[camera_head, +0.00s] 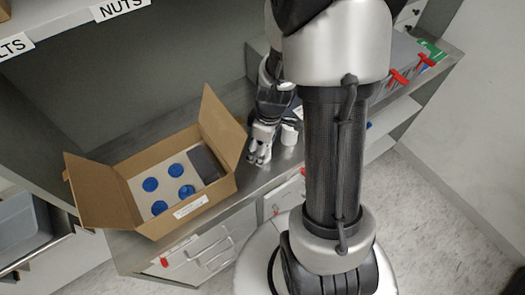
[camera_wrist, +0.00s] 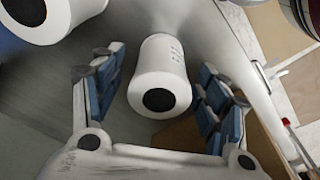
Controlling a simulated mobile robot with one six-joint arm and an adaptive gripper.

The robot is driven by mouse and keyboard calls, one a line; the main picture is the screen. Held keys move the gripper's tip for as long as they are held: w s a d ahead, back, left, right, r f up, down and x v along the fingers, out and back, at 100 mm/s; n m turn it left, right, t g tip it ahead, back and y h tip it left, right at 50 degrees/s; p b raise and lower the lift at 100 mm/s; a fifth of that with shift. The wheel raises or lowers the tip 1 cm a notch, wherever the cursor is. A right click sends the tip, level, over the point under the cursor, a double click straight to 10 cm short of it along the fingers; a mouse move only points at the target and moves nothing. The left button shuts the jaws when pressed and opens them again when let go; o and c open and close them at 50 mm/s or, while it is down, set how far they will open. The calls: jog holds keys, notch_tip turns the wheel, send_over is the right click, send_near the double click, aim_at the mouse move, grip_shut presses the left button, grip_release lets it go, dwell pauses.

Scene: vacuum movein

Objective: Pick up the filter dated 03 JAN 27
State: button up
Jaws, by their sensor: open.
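A white cylindrical filter (camera_wrist: 157,66) with a dark round end shows between the fingers of my gripper (camera_wrist: 160,85) in the wrist view. Gaps show on both sides of it. Small dark writing is on its side, too small to read as a date. A second white cylinder (camera_wrist: 75,10) with a dark end is at the upper left, outside the fingers. In the head view, my gripper (camera_head: 262,145) is open and low over the metal counter, beside a white filter (camera_head: 289,134). My arm hides part of the counter there.
An open cardboard box (camera_head: 139,192) with several blue-topped items stands left of my gripper, a flap close to it. Red-handled items (camera_head: 398,77) lie on the counter at the right. A shelf labelled NUTS (camera_head: 120,8) is above. The counter's front edge is close.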

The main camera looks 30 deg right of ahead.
notch_tip(320, 180, down, 2)
jog(key=shift+w+f, duration=0.1)
jog(key=shift+w, duration=0.05)
jog(key=shift+c, duration=0.6)
jog(key=c, duration=1.1)
